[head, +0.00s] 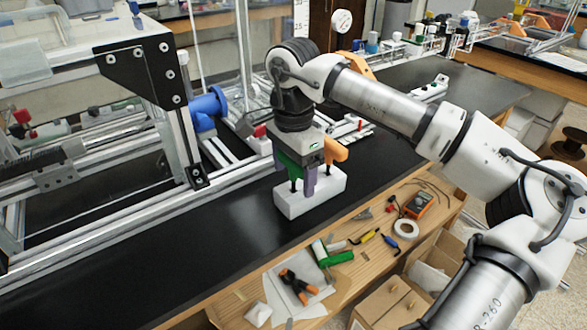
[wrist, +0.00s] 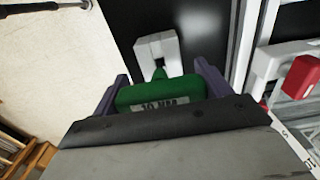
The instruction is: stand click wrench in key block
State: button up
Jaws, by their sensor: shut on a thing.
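The click wrench (head: 287,164) has a green handle, and its "10 NM" label shows in the wrist view (wrist: 160,95). My gripper (head: 304,177) is shut on this handle; its purple fingers flank it in the wrist view (wrist: 160,84). The white key block (head: 311,196) lies on the black bench top directly below. It also shows beyond the handle in the wrist view (wrist: 143,49). The wrench's dark shaft points down at the block's left part; I cannot tell whether its tip is in a hole. An orange-handled key (head: 336,151) stands at the block's right part.
An aluminium extrusion frame (head: 120,222) with a blue cylindrical part (head: 207,107) stands left of the block. A wooden shelf in front holds a multimeter (head: 418,204), a tape roll (head: 406,228) and an orange clamp (head: 298,286). Black bench top is clear in front-left of the block.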

jog(key=o, duration=1.2)
